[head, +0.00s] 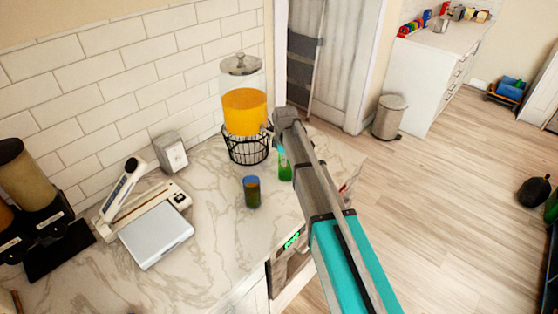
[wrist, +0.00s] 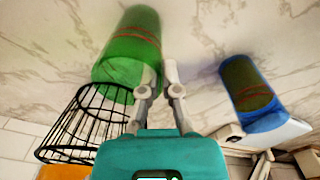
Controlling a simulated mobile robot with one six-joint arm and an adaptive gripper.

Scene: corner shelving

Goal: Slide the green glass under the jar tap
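The green glass (head: 285,167) stands on the marble counter, just right of the black wire stand (head: 247,150) that holds the drinks jar (head: 244,110) with orange liquid. My gripper's wrist part partly covers the glass in the head view, and I cannot make out the tap. In the wrist view the green glass (wrist: 128,50) lies beyond my fingertips, a little to the left. My gripper (wrist: 160,73) has its fingers drawn in, with only a narrow gap and nothing between them. The left finger overlaps the glass in the picture; I cannot tell whether they touch.
A blue glass (head: 251,192) with dark contents stands in front of the stand; it also shows in the wrist view (wrist: 252,92). A white scale-like device (head: 155,237) and a small grey box (head: 170,152) are to the left. Bare counter lies between.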

